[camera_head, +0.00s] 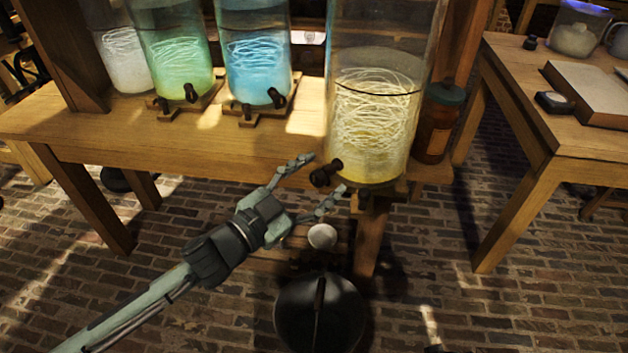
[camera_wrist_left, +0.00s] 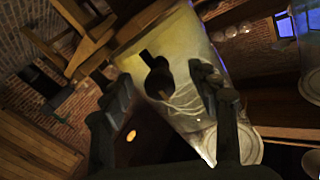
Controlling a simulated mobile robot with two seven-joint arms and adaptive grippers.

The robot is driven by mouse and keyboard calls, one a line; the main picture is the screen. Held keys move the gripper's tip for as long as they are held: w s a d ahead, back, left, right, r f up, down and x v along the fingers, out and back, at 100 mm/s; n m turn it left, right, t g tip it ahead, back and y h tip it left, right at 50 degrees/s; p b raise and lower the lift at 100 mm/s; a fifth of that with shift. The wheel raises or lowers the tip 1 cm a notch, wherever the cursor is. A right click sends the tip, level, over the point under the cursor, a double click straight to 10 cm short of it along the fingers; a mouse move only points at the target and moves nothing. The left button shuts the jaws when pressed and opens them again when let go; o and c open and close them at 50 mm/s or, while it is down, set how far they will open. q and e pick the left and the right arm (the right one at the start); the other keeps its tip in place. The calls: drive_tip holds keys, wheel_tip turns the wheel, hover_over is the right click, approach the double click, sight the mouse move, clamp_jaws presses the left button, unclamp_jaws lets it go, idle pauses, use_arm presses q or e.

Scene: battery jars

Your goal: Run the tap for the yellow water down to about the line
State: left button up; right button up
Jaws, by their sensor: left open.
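The tall glass jar of yellow water (camera_head: 372,135) stands at the right end of the wooden bench. A dark line (camera_head: 375,92) curves around its glass, and pale tangled strands show in it. Its dark tap (camera_head: 326,173) sticks out low on the front. My left gripper (camera_head: 320,177) is open, with one finger on each side of the tap. In the left wrist view the tap (camera_wrist_left: 157,76) shows between the open fingers of my left gripper (camera_wrist_left: 165,82); contact cannot be told. The exact water level is hard to tell. My right gripper is not in view.
Jars of blue (camera_head: 255,70), green (camera_head: 177,65) and whitish (camera_head: 124,65) liquid stand left on the bench (camera_head: 215,145). A brown bottle (camera_head: 437,125) stands right beside the yellow jar. A dark round vessel (camera_head: 318,318) is on the floor below. A second table (camera_head: 520,85) is at right.

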use_arm(q)
drive_tip(key=shift+v, duration=2.5)
